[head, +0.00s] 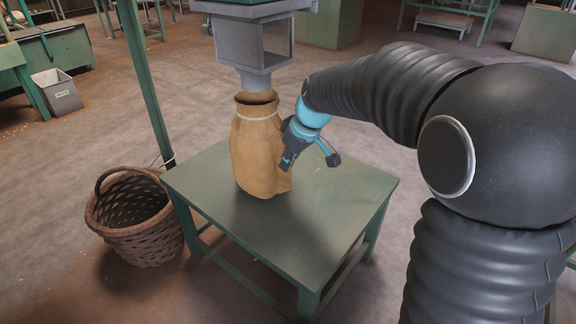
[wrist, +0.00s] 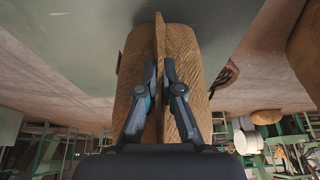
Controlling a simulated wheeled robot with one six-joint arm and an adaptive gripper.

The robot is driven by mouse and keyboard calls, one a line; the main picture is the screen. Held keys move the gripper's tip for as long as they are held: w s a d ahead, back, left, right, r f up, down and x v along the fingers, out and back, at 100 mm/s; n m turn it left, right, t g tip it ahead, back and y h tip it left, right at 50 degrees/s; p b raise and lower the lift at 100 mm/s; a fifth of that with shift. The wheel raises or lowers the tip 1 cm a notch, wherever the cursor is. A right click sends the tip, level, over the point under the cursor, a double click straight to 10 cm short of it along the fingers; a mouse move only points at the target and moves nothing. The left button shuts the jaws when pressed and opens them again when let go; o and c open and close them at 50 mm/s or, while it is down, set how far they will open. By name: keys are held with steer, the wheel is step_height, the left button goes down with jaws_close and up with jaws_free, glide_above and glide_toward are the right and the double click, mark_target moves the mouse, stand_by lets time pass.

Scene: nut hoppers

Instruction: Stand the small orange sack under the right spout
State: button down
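A tan-orange sack (head: 257,150) with a pale tie round its neck stands upright on the green table (head: 325,205). Its open mouth is directly below the grey spout (head: 262,78). My gripper (head: 289,162) is at the sack's right side and covers part of it. In the wrist view my gripper's fingers (wrist: 160,65) are close together on either side of a raised brown fold of a sack (wrist: 185,65), pinching it. Another brown surface (wrist: 307,50) shows at the right edge there; I cannot tell whether it is a second sack.
A wicker basket (head: 132,222) stands on the floor left of the table, beside a green post (head: 143,85). A grey bin (head: 57,92) stands farther back. The table top right of the sack is clear. My arm crosses the right side.

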steer(key=shift+f, duration=0.75)
steer(key=shift+f+b, duration=0.2)
steer(key=shift+b, duration=0.2)
steer(key=c, duration=1.3)
jaws_free()
steer(key=shift+r, duration=0.1)
